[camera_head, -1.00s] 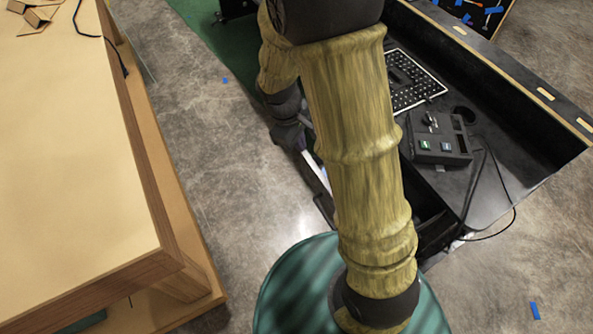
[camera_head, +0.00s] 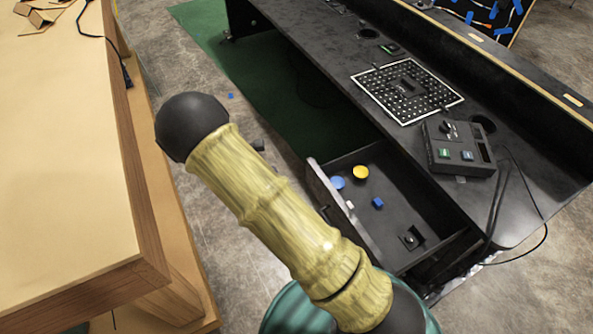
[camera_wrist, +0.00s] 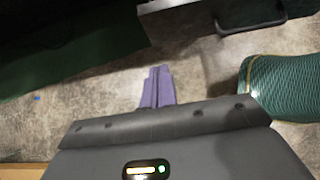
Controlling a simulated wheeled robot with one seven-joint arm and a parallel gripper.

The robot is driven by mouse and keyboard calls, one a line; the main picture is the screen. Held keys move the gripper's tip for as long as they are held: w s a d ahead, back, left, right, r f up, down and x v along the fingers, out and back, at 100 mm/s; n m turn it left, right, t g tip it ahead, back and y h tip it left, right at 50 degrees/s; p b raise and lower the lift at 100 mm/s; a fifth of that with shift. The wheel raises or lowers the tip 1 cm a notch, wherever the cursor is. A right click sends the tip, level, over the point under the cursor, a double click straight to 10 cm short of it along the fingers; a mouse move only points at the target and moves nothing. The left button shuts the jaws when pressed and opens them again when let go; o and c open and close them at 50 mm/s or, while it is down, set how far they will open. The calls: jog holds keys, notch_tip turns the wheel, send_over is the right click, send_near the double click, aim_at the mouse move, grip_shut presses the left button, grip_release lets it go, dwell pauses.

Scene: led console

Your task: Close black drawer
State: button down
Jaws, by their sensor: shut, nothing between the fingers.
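The black drawer (camera_head: 395,218) stands open under the black console desk in the head view. Its light front edge faces left, and my arm hides part of the near side. In the wrist view the dark drawer front (camera_wrist: 190,22) with its curved handle (camera_wrist: 252,25) shows at the top right. My gripper (camera_wrist: 158,72) has purple fingers, shut and empty, over the bare floor. It is apart from the drawer front, which lies above and to the right in that view.
The drawer holds a yellow disc (camera_head: 360,172), a blue disc (camera_head: 337,183) and a blue block (camera_head: 378,202). A control box (camera_head: 458,148) and a grid board (camera_head: 406,90) lie on the desk. A wooden table (camera_head: 60,170) bounds the left; grey floor lies between.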

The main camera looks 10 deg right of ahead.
aim_at(310, 172)
jog(key=x, duration=0.4)
jog(key=d+r+x, duration=0.1)
jog(key=x, duration=0.3)
jog(key=d+r+x, duration=0.1)
jog(key=x, duration=0.3)
jog(key=shift+w+d+f+p, duration=0.25)
jog(key=shift+w+p, duration=0.05)
jog(key=shift+w, duration=0.1)
